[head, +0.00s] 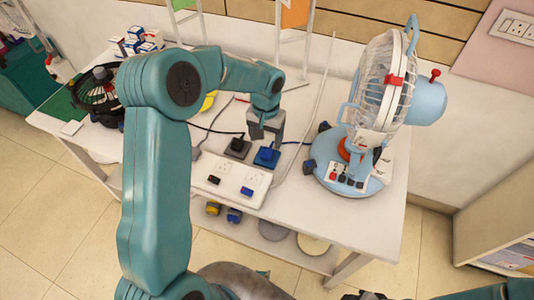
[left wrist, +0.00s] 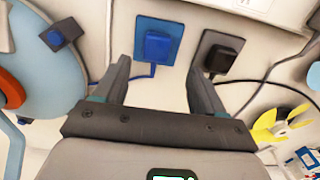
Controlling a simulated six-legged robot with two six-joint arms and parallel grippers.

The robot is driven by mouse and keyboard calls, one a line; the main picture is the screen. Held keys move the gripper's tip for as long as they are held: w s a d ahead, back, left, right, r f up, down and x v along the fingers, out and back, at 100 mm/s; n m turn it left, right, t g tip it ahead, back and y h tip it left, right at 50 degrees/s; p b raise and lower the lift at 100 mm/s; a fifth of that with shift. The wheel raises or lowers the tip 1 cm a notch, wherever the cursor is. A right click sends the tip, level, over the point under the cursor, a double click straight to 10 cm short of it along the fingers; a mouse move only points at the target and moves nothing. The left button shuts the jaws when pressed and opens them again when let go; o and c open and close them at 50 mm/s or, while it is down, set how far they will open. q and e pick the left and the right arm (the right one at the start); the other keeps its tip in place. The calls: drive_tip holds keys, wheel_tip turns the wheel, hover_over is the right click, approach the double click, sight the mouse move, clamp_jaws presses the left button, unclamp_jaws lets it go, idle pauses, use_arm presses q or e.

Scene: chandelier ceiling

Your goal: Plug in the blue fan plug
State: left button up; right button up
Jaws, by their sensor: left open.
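The blue plug (head: 267,155) sits on a blue square pad on the white table, behind the right end of a white socket strip (head: 228,180). The strip has two round sockets, with a dark switch and a blue switch in front. My left gripper (head: 266,129) is over the blue plug, pointing down. In the left wrist view its fingers (left wrist: 160,88) are apart with nothing between them, and the blue plug (left wrist: 157,46) lies just beyond the tips. Its cord runs toward the blue fan (head: 385,100). My right gripper is not in view.
A black plug (head: 238,146) on a dark pad sits close to the left of the blue plug; it also shows in the left wrist view (left wrist: 221,55). A black fan (head: 98,90) stands at the table's left. Loose cords cross the table. A wall socket (head: 517,28) is at upper right.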

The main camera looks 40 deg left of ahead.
sight(267, 152)
use_arm(q)
drive_tip(key=f, duration=0.5)
drive_tip(key=shift+s+d+f+p, duration=0.1)
drive_tip(key=shift+s+d+p, duration=0.05)
drive_tip(key=shift+d+p, duration=0.2)
drive_tip(key=c, duration=1.1)
